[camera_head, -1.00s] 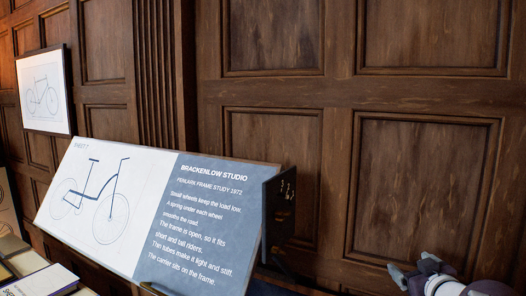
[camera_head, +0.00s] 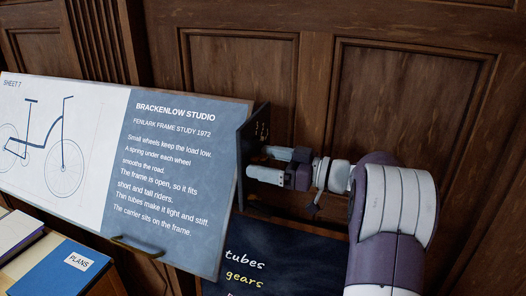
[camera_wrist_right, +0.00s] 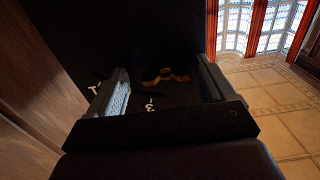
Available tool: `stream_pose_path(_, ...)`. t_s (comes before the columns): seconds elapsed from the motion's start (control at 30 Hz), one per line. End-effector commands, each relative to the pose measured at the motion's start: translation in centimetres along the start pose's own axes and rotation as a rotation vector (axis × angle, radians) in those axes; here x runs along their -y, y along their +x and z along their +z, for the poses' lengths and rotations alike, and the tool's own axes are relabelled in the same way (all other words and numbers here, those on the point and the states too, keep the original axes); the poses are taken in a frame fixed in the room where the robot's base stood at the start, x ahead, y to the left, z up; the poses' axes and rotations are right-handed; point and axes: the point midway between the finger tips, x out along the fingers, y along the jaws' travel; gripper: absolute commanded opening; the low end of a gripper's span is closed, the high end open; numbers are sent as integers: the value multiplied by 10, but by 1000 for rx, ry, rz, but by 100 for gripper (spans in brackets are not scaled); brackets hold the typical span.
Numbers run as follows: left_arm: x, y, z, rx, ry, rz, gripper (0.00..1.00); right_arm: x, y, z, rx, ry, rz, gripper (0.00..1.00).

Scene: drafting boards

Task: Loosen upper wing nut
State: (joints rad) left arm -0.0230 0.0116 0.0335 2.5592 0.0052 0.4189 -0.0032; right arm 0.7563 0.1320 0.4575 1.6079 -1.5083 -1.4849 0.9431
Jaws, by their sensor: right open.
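A brass-coloured wing nut (camera_wrist_right: 166,76) shows in the right wrist view on a dark plate, between the two fingers of my right gripper (camera_wrist_right: 160,68). The fingers stand apart on either side of it, with no clear contact. I cannot tell whether it is the upper one. In the head view my right gripper (camera_head: 261,162) is open at the dark side plate (camera_head: 245,136) on the right end of the tilted drafting board (camera_head: 178,200). The wing nut cannot be made out there. My left gripper is out of view.
A blue "PLANS" folder (camera_head: 62,270) and other papers lie at lower left. A dark chalkboard (camera_head: 262,270) with writing stands below my right arm. A panelled wood wall (camera_head: 400,95) is behind. Open tiled floor (camera_wrist_right: 275,110) shows in the wrist view.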

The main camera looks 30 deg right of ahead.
Motion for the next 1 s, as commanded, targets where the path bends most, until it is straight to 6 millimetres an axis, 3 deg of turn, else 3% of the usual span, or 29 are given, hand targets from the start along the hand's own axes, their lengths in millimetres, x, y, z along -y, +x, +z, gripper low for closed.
stream_pose_path(0.37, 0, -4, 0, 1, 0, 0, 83, 0, 9, 0, 0, -1, 2, 80)
stream_pose_path(0.5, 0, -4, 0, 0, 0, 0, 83, 0, 9, 0, 0, -1, 2, 34)
stream_pose_path(0.53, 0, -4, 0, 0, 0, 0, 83, 0, 9, 0, 0, -2, 3, 27)
stream_pose_path(1.0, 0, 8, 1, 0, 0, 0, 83, 0, 9, 2, -2, -61, 2, 27)
